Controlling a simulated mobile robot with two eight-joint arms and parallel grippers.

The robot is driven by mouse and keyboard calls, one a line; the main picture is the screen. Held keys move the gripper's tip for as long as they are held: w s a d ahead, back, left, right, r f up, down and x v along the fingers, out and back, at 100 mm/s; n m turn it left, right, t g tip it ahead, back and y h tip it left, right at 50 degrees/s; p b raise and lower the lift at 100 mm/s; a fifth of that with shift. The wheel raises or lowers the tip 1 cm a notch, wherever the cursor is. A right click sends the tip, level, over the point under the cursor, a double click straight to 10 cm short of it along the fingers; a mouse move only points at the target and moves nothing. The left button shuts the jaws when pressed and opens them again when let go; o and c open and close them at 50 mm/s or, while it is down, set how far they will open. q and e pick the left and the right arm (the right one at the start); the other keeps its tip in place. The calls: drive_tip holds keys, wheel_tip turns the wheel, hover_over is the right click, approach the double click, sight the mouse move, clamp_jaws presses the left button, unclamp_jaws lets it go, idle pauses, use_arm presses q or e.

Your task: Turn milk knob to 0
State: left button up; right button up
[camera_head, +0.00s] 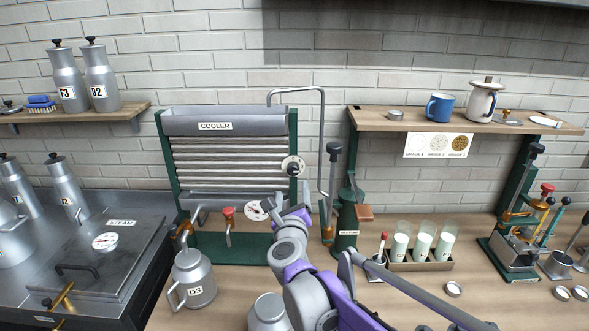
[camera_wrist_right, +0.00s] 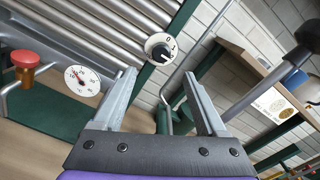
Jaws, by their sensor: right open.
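A round knob with a dark centre and a pale dial ring (camera_head: 292,166) sits on the right green post of the cooler (camera_head: 215,127). In the right wrist view the knob (camera_wrist_right: 160,49) shows beyond the fingertips, with a 0 on its dial near the top; its exact setting is too small to read. My right gripper (camera_head: 297,208) is below the knob in the head view, apart from it. In the wrist view the right gripper (camera_wrist_right: 160,76) is open and empty, its fingers either side of the knob's line of sight. My left gripper is not in view.
A red-topped tap (camera_wrist_right: 25,62) and a white gauge (camera_wrist_right: 82,79) are left of the fingers. A bent metal pipe (camera_head: 322,130) and a green pump (camera_head: 347,215) stand right of the cooler. Can D3 (camera_head: 194,280) and a bottle rack (camera_head: 420,263) stand on the counter.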

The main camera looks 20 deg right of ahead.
sight(293, 172)
drive_tip(key=p+x, duration=0.1)
drive_tip(key=x, duration=0.9)
drive_tip(key=shift+w+d, duration=0.1)
drive_tip(key=shift+w, duration=0.15)
drive_tip(key=shift+c, duration=0.3)
clamp_jaws()
